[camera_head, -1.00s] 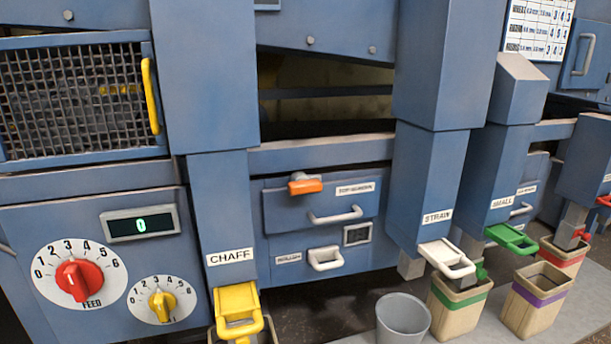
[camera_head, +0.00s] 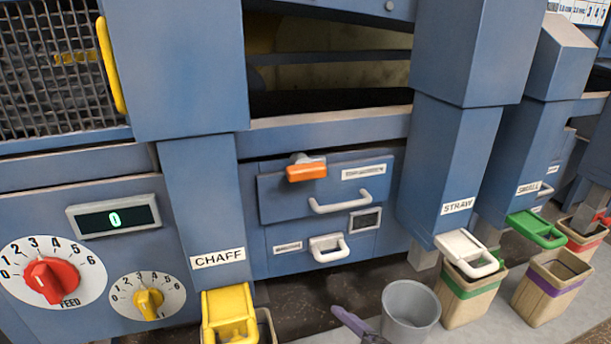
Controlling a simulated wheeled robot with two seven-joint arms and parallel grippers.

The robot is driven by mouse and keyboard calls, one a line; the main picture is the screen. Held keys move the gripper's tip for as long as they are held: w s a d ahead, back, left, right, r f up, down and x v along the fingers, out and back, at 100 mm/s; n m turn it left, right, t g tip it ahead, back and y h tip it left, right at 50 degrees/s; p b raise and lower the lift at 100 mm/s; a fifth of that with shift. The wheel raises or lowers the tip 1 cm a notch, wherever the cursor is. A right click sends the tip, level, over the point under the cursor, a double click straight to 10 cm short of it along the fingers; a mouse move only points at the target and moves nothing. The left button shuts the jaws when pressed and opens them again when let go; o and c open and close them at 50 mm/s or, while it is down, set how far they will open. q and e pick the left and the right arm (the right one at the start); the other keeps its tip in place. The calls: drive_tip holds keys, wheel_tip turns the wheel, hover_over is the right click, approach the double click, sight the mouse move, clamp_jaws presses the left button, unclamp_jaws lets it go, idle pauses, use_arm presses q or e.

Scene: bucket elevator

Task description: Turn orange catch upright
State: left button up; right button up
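The orange catch (camera_head: 306,172) lies level across the top edge of the upper drawer (camera_head: 300,202), on a pale grey pivot. The drawer is blue with a white handle (camera_head: 340,201) and a label partly too blurred to read; it looks shut. Nothing touches the catch. Neither gripper shows clearly. A slim purple-grey piece (camera_head: 354,322) enters at the bottom edge in front of the grey bucket; I cannot tell whether it is part of my own arm.
A lower drawer with a white handle (camera_head: 328,248) sits below. The chaff spout has a yellow flap (camera_head: 229,315). The straw spout has a white flap (camera_head: 468,252) and the one beside it a green flap (camera_head: 537,230). A grey bucket (camera_head: 410,310) stands on the floor.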

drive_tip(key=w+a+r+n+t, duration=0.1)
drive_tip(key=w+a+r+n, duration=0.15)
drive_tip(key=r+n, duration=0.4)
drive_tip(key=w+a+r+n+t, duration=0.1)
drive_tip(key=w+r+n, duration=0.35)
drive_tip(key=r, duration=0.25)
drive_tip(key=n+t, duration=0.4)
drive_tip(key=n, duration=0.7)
approach(309, 170)
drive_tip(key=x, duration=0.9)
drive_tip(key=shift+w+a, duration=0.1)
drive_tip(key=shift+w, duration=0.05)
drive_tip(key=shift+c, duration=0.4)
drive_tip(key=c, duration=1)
